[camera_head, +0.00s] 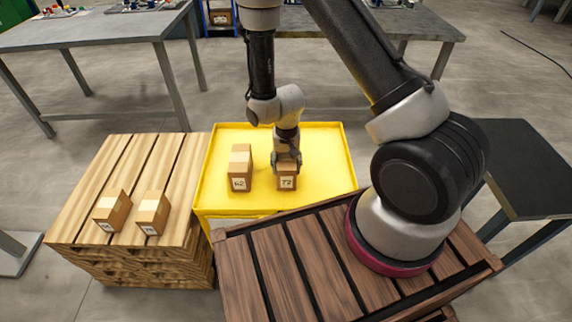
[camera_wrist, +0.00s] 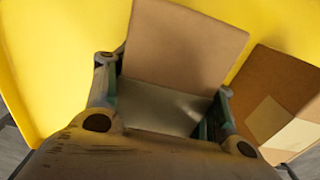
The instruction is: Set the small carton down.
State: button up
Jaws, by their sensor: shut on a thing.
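My gripper (camera_head: 286,164) is shut on a small brown carton (camera_head: 287,181) with a white label. The carton is upright, at or just above the floor of the yellow tray (camera_head: 325,150); I cannot tell whether it touches. In the wrist view the held carton (camera_wrist: 185,45) sits between the two fingers (camera_wrist: 160,105), its near part partly hidden by the gripper. A second, taller-looking labelled carton (camera_head: 240,168) stands in the tray to the left, apart from the held one. It also shows at the right of the wrist view (camera_wrist: 285,95).
Two more labelled cartons, one at the left (camera_head: 112,211) and one beside it (camera_head: 152,212), stand on a wooden pallet stack (camera_head: 140,160) left of the tray. The tray has a raised rim and free room on its right. Grey tables (camera_head: 90,28) stand behind.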

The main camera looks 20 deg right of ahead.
jog(key=shift+f, duration=0.2)
jog(key=o, duration=1.4)
jog(key=shift+c, duration=0.2)
notch_tip(320, 180, up, 13)
jog(key=shift+f, duration=0.2)
jog(key=s+d+r+n+t, duration=0.1)
jog(key=s+d+r, duration=0.15)
jog(key=r, duration=0.45)
jog(key=s+d+r+t, duration=0.1)
jog(key=d+r, duration=0.3)
jog(key=r, duration=0.4)
jog(key=s+d+r+n, duration=0.1)
jog(key=s+d+r, duration=0.15)
jog(key=r, duration=0.45)
jog(key=s+d+r+t, duration=0.1)
jog(key=s+d+r, duration=0.1)
jog(key=s+r, duration=0.2)
jog(key=s+d+r+n+t, duration=0.1)
jog(key=s+d+r, duration=0.2)
jog(key=s, duration=0.6)
notch_tip(320, 180, up, 2)
jog(key=shift+d+r+n, duration=0.15)
jog(key=shift+d+n, duration=0.15)
jog(key=shift+d, duration=0.05)
